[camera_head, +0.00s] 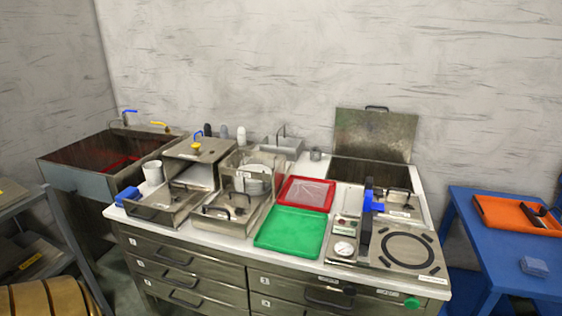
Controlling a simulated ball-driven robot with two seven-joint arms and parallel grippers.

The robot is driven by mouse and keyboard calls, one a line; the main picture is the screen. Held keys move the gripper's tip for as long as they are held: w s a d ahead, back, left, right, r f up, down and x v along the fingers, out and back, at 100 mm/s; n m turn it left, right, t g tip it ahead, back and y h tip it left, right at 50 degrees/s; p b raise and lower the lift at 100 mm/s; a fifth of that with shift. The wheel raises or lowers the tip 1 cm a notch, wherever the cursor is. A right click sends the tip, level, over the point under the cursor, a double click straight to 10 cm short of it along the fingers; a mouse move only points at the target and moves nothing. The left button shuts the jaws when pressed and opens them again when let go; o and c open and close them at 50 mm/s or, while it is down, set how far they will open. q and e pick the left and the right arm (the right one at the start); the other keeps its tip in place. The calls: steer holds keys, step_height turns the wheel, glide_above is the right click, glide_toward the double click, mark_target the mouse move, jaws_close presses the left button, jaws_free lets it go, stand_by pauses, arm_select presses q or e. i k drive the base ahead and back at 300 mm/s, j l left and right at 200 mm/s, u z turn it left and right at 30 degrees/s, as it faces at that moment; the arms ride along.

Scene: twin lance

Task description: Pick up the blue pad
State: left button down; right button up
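Small blue items show in several places, and I cannot tell for sure which is the pad. A blue-grey block (534,266) lies on the blue table (490,225) at the right, near its front part. A bright blue block (127,195) sits at the left end of the white counter top (234,238), beside a metal box. Another blue piece (372,202) is at the upright dark part between the metal units at the counter's right. Neither of my grippers is in view.
An orange tray (490,217) with a dark item is on the blue table. A green tray (290,232) and a red tray (306,193) lie mid-counter. A hotplate (408,251) is at front right, a sink (85,160) at far left. An open lid (375,137) stands at the back.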

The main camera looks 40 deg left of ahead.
mark_target(132, 193)
steer(key=u, duration=2.4)
steer(key=z, duration=1.45)
steer(key=u, duration=1.45)
steer(key=i+z, duration=0.1)
steer(key=z, duration=0.65)
steer(key=i+j+z, duration=0.15)
steer(key=j+z, duration=0.2)
steer(key=i+j+z, duration=0.1)
steer(key=j+z, duration=0.6)
steer(key=j, duration=0.15)
